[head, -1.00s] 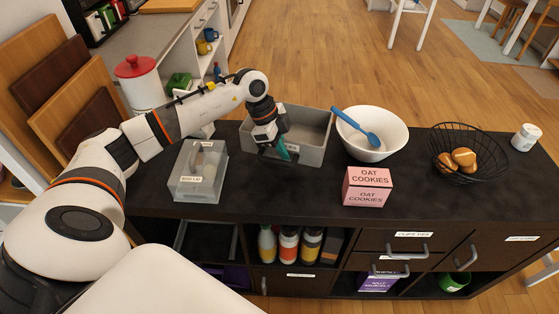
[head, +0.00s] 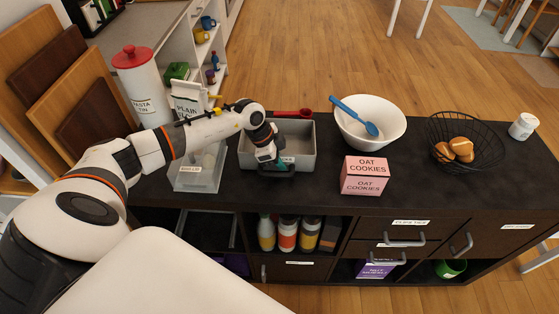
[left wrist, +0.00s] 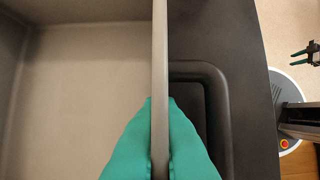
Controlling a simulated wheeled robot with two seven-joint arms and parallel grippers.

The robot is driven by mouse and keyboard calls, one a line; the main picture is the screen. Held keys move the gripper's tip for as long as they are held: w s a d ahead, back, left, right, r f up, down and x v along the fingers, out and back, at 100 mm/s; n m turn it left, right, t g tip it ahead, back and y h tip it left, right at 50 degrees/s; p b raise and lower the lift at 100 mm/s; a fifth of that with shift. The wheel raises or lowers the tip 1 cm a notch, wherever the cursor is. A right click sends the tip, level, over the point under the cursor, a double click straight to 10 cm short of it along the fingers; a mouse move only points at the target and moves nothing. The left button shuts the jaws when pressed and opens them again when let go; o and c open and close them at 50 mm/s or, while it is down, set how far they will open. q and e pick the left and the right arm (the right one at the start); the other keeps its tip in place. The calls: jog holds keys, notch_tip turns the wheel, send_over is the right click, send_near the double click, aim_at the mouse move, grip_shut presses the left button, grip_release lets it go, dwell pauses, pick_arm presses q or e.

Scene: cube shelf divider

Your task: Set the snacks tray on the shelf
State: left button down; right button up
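The grey tray (head: 306,160) is above the dark top of the shelf unit, left of centre; I cannot tell whether it touches the surface. It looks empty, and its front label is too small to read. My left gripper (head: 270,163) is at its front wall. In the left wrist view the teal fingers (left wrist: 160,145) lie on both sides of the tray wall (left wrist: 160,60), closed against it. A small dark gripper with teal parts, seemingly my right one (left wrist: 304,54), shows far off at the right edge; its opening is unclear. The shelf unit (head: 450,205) has open cubbies and drawers in front.
Bottles (head: 288,233) fill a middle cubby.

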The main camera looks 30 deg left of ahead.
pick_arm(q)
jog(key=c, duration=1.6)
grip_release()
jog(key=shift+f, duration=0.1)
jog(key=b+v, duration=0.1)
jog(key=v, duration=1.1)
